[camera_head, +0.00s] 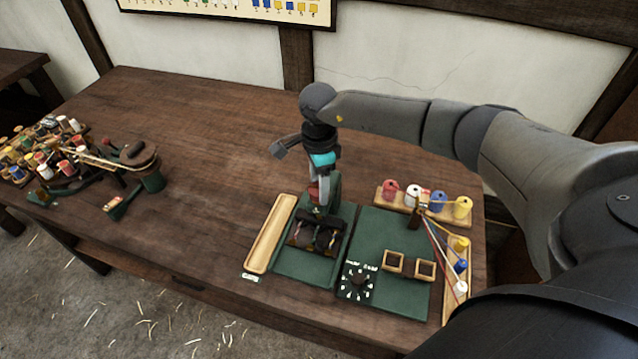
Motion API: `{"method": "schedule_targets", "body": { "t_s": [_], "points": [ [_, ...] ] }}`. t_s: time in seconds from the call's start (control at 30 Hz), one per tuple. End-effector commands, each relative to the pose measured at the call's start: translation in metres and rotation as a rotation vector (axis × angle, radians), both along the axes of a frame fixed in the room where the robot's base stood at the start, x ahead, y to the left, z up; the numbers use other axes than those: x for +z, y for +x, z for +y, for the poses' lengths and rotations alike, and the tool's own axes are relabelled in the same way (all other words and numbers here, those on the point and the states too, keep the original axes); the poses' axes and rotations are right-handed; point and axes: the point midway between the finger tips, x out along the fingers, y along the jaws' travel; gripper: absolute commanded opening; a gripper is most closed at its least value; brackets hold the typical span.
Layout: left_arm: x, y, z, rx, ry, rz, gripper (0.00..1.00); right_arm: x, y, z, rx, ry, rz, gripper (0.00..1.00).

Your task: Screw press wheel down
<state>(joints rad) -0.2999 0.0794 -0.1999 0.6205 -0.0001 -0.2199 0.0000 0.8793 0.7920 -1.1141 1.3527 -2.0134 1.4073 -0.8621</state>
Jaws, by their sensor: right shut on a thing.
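The screw press (330,225) stands on a green base at the middle front of the table. My right gripper (319,194) points down over the press. Its jaws are shut on a small red part at the top of the press, which looks like the press wheel (314,192). The fingers and the press frame hide most of the wheel. Dark blocks (316,234) sit low in the press under the gripper. My left gripper is not in view.
A wooden tray (257,261) lies left of the press. To the right are a green board (402,298) with a dial (357,284), two small wooden boxes (409,263) and racks of coloured spools (437,203). Spools and a winder (139,158) stand at far left. The table's middle left is clear.

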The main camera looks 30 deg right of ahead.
Motion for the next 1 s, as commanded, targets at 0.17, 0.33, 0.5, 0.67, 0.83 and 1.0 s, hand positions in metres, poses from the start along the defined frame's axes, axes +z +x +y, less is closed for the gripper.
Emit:
{"method": "schedule_targets", "body": {
  "t_s": [0.17, 0.33, 0.5, 0.67, 0.83, 1.0],
  "points": [
    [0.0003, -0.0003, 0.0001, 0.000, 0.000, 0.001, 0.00, 0.0007, 0.0004, -0.0002, -0.103, 0.000, -0.001, 0.06],
    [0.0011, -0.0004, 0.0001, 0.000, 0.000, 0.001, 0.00, 0.0009, 0.0004, -0.0002, -0.248, 0.000, 0.000, 0.06],
    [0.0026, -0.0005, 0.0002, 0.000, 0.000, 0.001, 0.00, 0.0011, 0.0003, -0.0002, -0.410, 0.000, 0.000, 0.06],
    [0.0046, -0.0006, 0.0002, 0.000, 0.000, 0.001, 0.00, 0.0013, 0.0003, -0.0002, -0.556, 0.000, 0.000, 0.06],
    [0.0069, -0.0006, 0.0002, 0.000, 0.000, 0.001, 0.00, 0.0014, 0.0003, -0.0002, -0.693, 0.000, 0.000, 0.06],
    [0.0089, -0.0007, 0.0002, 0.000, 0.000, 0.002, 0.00, 0.0014, 0.0005, -0.0002, -0.800, 0.000, 0.000, 0.06]
  ]
}}
